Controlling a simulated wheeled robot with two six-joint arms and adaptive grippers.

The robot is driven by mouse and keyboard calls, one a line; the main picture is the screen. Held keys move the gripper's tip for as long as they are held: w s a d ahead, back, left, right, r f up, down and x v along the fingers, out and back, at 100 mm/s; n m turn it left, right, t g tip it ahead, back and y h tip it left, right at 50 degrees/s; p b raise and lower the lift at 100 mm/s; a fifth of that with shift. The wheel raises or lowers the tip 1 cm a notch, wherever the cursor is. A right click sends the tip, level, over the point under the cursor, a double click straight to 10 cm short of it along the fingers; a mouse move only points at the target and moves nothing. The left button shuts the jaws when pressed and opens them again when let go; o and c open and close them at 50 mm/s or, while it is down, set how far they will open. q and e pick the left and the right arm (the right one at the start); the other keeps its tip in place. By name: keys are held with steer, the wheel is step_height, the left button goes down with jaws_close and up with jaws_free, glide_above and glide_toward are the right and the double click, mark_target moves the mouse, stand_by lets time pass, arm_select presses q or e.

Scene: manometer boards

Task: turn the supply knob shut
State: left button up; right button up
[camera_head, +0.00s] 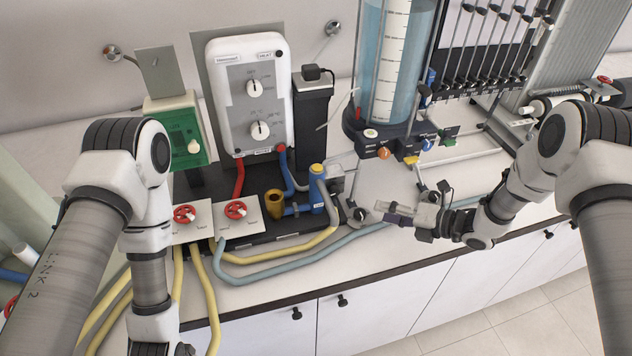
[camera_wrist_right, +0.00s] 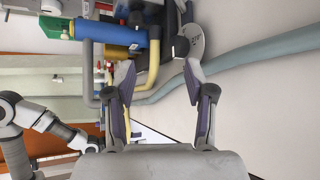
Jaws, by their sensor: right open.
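A small black knob (camera_head: 360,214) sits on a pale round plate at the bench front, beside the blue cylinder; I take it for the supply knob. In the right wrist view the black knob (camera_wrist_right: 181,47) shows on its pale disc (camera_wrist_right: 197,40), beyond the fingertips and towards the right finger. The disc's lettering is too small to read. My right gripper (camera_head: 380,211) is open and empty, just right of the knob; its spread fingers also show in the wrist view (camera_wrist_right: 157,72). I cannot tell whether a finger touches the knob. My left gripper is out of the picture.
A blue cylinder (camera_head: 318,188) and brass cup (camera_head: 275,203) stand left of the knob. A grey-blue hose (camera_head: 350,238) runs along the front. Two red handwheels (camera_head: 184,214) (camera_head: 235,210) lie further left. The water column (camera_head: 397,60) stands behind.

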mark_target(337, 192)
steer(key=shift+a, duration=0.15)
steer(key=shift+w+a+r, duration=0.15)
steer(key=shift+w+a, duration=0.1)
steer(key=shift+a, duration=0.2)
steer(key=shift+w+a+r, duration=0.1)
steer(key=shift+w+a, duration=0.1)
steer(key=shift+a, duration=0.2)
steer(key=x, duration=0.3)
steer(key=r+b+x, duration=0.1)
steer(key=x, duration=0.2)
steer(key=r+x, duration=0.1)
steer(key=x, duration=0.2)
steer(key=shift+w+a+b, duration=0.3)
steer(key=shift+a+b, duration=0.05)
steer(key=shift+a, duration=0.2)
steer(key=shift+w+a, duration=0.2)
steer(key=shift+a, duration=0.05)
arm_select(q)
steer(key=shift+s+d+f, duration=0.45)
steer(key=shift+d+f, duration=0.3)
arm_select(e)
steer(key=shift+w+a, duration=0.1)
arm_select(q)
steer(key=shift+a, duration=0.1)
arm_select(e)
steer(key=shift+a, duration=0.1)
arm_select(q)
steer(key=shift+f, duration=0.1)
arm_select(e)
jaws_close()
